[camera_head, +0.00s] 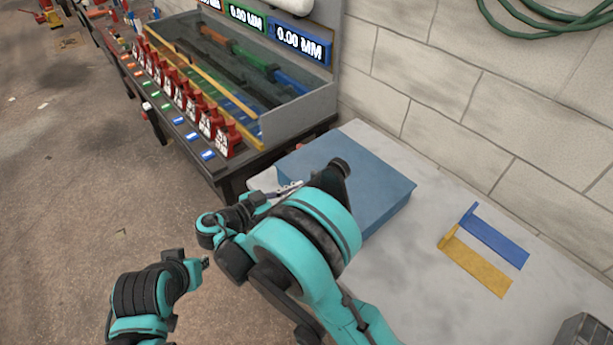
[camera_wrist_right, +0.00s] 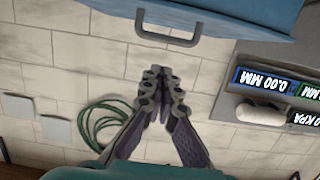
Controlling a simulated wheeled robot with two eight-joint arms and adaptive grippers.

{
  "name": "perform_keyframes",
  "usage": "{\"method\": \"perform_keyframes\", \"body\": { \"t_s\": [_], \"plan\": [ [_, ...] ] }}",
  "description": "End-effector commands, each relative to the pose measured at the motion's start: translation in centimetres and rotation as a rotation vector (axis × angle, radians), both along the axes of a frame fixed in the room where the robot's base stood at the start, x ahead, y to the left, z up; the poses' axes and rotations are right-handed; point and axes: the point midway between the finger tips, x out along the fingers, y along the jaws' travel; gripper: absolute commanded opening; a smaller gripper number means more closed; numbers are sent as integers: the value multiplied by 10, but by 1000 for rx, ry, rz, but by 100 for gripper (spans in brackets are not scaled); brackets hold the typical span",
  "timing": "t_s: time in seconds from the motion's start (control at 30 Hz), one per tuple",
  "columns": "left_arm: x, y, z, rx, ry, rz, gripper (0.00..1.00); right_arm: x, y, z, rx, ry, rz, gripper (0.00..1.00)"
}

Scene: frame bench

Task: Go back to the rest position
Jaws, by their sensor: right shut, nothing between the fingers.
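My right gripper (camera_wrist_right: 162,85) is shut in the right wrist view, with its two dark fingers together and nothing between them. It is seen against the block wall, below a blue box front with a grey handle (camera_wrist_right: 168,30) in the picture, and apart from the handle. In the head view my teal right arm reaches up from the bottom over the table and covers part of the blue box (camera_head: 375,190). My left arm is at the lower left over the floor. Its dark end (camera_head: 198,266) is small, and its fingers cannot be made out.
The grey table (camera_head: 420,285) holds flat blue (camera_head: 495,241) and yellow (camera_head: 476,268) pieces. A bench with a glass-sided tank (camera_head: 300,115), red-and-white units and number displays stands at the upper left. A green hose (camera_head: 545,22) hangs on the wall.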

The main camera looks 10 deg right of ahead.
Motion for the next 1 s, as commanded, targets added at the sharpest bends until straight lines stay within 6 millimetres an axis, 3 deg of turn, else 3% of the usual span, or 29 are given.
{"method": "perform_keyframes", "body": {
  "t_s": [0.33,0.57,0.8,1.0],
  "plan": [
    [0,0,1,0,0,0,19,-2,-2,2,6,33,3,0],
    [0,0,1,0,0,0,19,-10,-58,17,88,355,93,0],
    [0,0,1,0,0,0,19,-57,-110,21,242,693,337,0],
    [0,0,1,0,0,0,19,-112,-124,21,351,810,597,0]
  ]
}}
